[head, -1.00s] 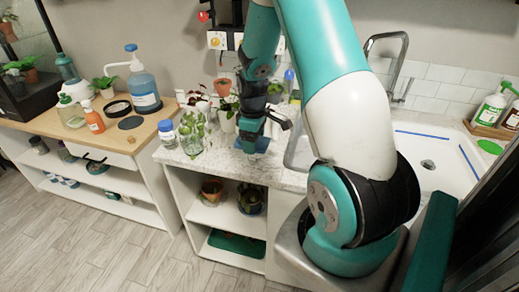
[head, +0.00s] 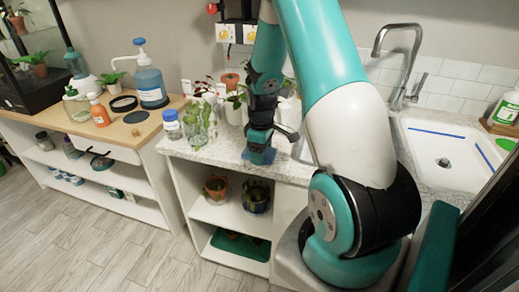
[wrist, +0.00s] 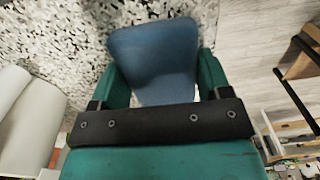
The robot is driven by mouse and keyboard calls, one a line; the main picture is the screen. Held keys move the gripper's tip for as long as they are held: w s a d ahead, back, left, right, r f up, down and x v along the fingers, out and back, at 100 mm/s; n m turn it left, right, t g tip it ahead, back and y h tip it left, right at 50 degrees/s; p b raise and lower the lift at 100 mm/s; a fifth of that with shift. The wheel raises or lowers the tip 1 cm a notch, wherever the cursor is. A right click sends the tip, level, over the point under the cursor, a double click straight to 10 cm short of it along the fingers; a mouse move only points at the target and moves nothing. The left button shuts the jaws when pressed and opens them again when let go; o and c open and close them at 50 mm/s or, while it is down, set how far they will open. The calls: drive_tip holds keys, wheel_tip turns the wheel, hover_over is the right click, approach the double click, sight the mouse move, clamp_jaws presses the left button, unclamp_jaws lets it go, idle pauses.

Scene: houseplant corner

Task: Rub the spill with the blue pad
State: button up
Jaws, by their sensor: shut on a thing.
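The blue pad (wrist: 153,62) is between the two teal fingers of my gripper (wrist: 160,85) in the wrist view, and the fingers are shut on it. In the head view my gripper (head: 260,150) points down at the front of the speckled countertop (head: 215,154), with the blue pad (head: 259,157) at its tip. The pad is at or just above the counter surface; I cannot tell whether it touches. I cannot make out the spill in either view; the pad and gripper may hide part of the counter.
Glass jars with cuttings (head: 197,122) and a blue-lidded jar (head: 172,125) stand left of my gripper. Potted plants (head: 236,108) stand behind it. The sink (head: 447,150) and faucet (head: 398,60) are at right. The counter's front edge is close to the pad.

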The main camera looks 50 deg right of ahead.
drive_tip(key=shift+w+d, duration=0.2)
drive_tip(key=shift+d, duration=0.25)
drive_tip(key=shift+w+d, duration=0.2)
drive_tip(key=shift+d, duration=0.25)
drive_tip(key=shift+w+d+r, duration=0.1)
drive_tip(key=shift+w+d, duration=0.1)
drive_tip(key=shift+d, duration=0.5)
drive_tip(key=shift+w+d, duration=0.1)
drive_tip(key=shift+d, duration=0.15)
drive_tip(key=shift+a, duration=0.1)
drive_tip(key=shift+s+a, duration=0.3)
drive_tip(key=a, duration=0.3)
drive_tip(key=shift+s+a, duration=0.1)
drive_tip(key=shift+s, duration=0.3)
wheel_tip(320, 180, up, 3)
drive_tip(key=shift+w+f+p, duration=0.1)
drive_tip(key=shift+f+p, duration=0.1)
drive_tip(key=shift+p, duration=0.65)
drive_tip(key=shift+r+p, duration=0.3)
drive_tip(key=shift+r, duration=0.05)
drive_tip(key=shift+r+p, duration=1.95)
drive_tip(key=shift+r, duration=0.35)
